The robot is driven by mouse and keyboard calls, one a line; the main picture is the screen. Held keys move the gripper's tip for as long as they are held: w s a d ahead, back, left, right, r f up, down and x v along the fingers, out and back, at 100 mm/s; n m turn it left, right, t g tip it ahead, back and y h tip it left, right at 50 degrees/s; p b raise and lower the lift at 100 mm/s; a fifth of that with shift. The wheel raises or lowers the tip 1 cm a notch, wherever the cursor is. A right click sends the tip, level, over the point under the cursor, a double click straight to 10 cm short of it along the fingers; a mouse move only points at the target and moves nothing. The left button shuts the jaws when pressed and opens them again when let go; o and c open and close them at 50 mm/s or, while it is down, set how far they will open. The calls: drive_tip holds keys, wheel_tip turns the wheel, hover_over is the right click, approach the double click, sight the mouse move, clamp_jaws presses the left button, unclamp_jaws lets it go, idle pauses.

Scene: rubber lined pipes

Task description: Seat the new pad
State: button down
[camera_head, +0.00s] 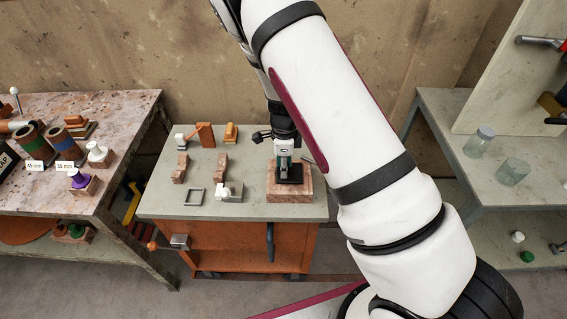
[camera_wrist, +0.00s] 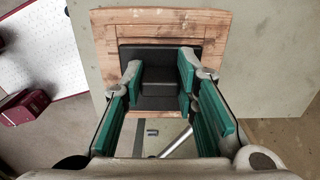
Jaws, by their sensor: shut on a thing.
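The black pad (camera_head: 296,180) is at the wooden block (camera_head: 275,195) on the right of the orange cart's grey top. In the wrist view the pad (camera_wrist: 165,100) is a black square with a raised middle block, framed at the back and sides by the wooden block (camera_wrist: 104,40). My gripper (camera_wrist: 158,82) points down with its green-lined fingers on either side of that raised part, shut on it. In the head view my gripper (camera_head: 284,158) is directly above the pad. Whether the pad rests fully in the block cannot be told; its near edge is partly hidden.
A bench (camera_head: 130,110) stands left, with pipes (camera_head: 64,143). A shelf with glass jars (camera_head: 479,141) stands right.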

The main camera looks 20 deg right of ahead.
drive_tip(key=shift+f, duration=0.45)
idle(0.6)
drive_tip(key=c, duration=1.2)
unclamp_jaws()
drive_tip(key=s+a+r+n+t+y, duration=0.1)
drive_tip(key=s+r+n, duration=0.2)
drive_tip(key=r, duration=0.9)
drive_tip(key=s+r+n+y, duration=0.1)
drive_tip(key=s+r+n, duration=0.2)
drive_tip(key=r, duration=0.9)
drive_tip(key=s+d+r+n+t, duration=0.1)
drive_tip(key=s+r+n, duration=0.3)
drive_tip(key=s, duration=0.3)
drive_tip(key=s+d+r+n+t+h, duration=0.1)
drive_tip(key=s+r+n, duration=0.4)
drive_tip(key=s+n, duration=0.1)
drive_tip(key=s+d+r+n+t+h, duration=0.1)
drive_tip(key=s+r+n+t, duration=0.1)
drive_tip(key=s+r+n, duration=0.3)
drive_tip(key=shift+s, duration=1.65)
